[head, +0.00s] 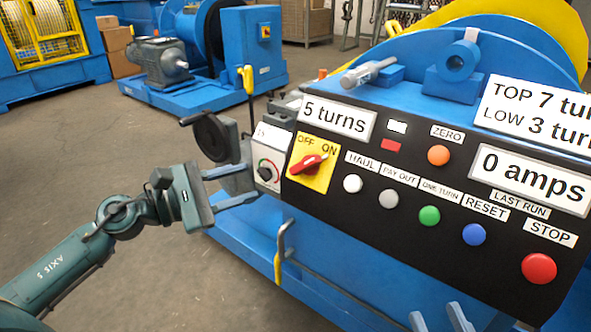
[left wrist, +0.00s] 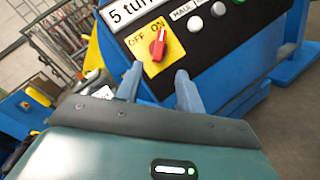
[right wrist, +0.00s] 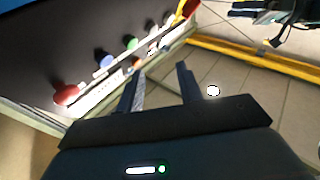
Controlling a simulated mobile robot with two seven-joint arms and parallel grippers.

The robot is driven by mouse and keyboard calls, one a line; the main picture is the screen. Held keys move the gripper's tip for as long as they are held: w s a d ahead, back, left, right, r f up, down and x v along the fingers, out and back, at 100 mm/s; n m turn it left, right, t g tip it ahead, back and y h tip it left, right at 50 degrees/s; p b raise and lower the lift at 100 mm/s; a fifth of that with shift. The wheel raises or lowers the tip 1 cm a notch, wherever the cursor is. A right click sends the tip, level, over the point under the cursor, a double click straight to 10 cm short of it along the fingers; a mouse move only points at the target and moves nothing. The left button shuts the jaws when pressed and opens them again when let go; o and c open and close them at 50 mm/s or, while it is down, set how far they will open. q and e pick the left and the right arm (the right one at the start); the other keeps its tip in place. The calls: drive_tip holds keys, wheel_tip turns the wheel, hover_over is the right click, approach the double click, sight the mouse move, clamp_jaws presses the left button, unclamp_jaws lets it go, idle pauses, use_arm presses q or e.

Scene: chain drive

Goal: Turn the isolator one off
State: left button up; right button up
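The isolator is a red rotary knob (head: 309,164) on a yellow plate (head: 320,182) marked OFF and ON, at the left end of the black control panel. Its handle slants up to the right, towards ON. It also shows in the left wrist view as a red knob (left wrist: 158,48), just beyond my fingertips. My left gripper (head: 250,182) is open and empty, left of the plate and apart from the knob; its fingers (left wrist: 158,73) point towards the knob. My right gripper (head: 436,316) is open and empty, low in front of the panel; it also shows in the right wrist view (right wrist: 160,73).
The panel carries several push buttons, including a red STOP button (head: 538,268), and a "5 turns" display (head: 335,117). A small grey box with a dial (head: 267,165), a black handwheel (head: 214,136) and a yellow-tipped lever (head: 280,255) are near my left gripper.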

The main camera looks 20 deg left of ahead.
sight(301, 166)
use_arm(q)
drive_tip(key=p+x, duration=0.2)
drive_tip(key=x, duration=1)
clamp_jaws()
